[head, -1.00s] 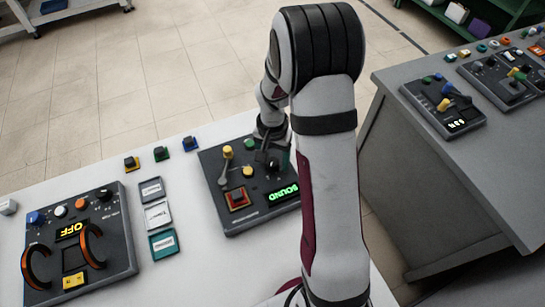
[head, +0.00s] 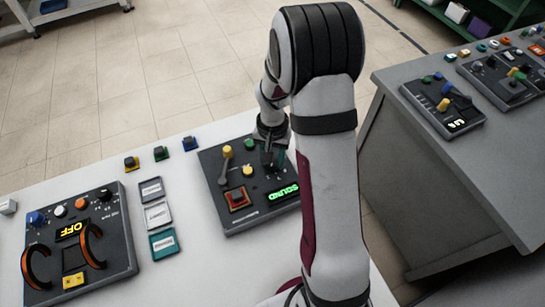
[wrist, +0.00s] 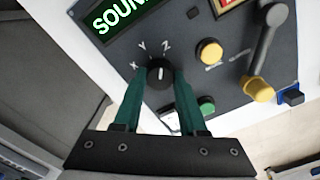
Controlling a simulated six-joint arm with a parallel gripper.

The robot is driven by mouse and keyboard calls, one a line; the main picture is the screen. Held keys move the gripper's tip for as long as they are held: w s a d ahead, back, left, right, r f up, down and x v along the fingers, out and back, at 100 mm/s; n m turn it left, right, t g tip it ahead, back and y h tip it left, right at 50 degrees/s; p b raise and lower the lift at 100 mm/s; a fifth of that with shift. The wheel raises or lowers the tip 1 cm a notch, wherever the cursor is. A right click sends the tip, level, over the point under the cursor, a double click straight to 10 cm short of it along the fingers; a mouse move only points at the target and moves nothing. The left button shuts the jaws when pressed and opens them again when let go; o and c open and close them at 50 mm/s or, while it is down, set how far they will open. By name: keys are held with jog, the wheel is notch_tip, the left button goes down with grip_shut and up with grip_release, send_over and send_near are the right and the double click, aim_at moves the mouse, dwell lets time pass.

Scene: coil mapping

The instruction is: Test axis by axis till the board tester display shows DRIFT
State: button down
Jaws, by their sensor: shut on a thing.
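The board tester (head: 215,165) is a dark panel on the near bench. Its green-lit display (head: 284,193) reads SOUND; the wrist view shows part of the word on the display (wrist: 120,14). A black knob (wrist: 160,68) with a white mark stands beside the letters X, Y and Z. My gripper (wrist: 152,78) has its green fingers shut on this knob, one on each side. Which letter the mark points at I cannot tell for sure. In the head view my gripper (head: 272,158) is over the panel's right side, and the knob is mostly hidden.
The panel also bears a yellow-tipped lever (head: 226,168), a yellow button (head: 247,171), a green button (head: 249,144) and a red-framed square button (head: 238,198). Left are labelled cards (head: 157,214) and another panel reading OFF (head: 115,240). A second bench (head: 450,170) stands right.

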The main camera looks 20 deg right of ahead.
jog(key=n, duration=0.4)
jog(key=shift+n, duration=1.5)
jog(key=shift+c, duration=2.3)
grip_release()
notch_tip(320, 180, up, 16)
jog(key=shift+s, duration=0.1)
